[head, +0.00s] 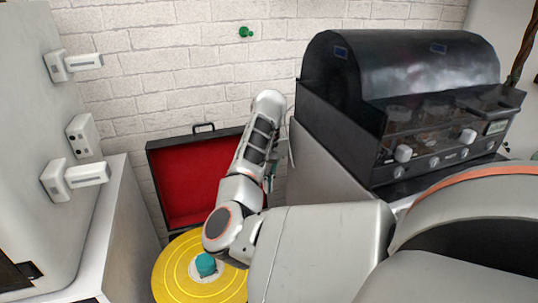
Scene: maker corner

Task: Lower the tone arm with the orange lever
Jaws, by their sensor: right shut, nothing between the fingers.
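A suitcase record player stands open, its red-lined lid (190,180) raised against the wall. A yellow record (170,275) lies flat on it, with a teal piece (206,264) at its centre. My right arm crosses in front of the player's right side. My right gripper (271,174) shows only in a small part behind the arm, near the lid's right edge; it is shut and empty. The tone arm and the orange lever are hidden, so I cannot tell the lever's position or whether the gripper touches it. My left gripper is not in view.
A black machine with a smoky cover (420,70) stands on a grey cabinet (325,170) at right. A white cabinet with handles (75,180) stands at left. A green knob (245,32) is on the brick wall.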

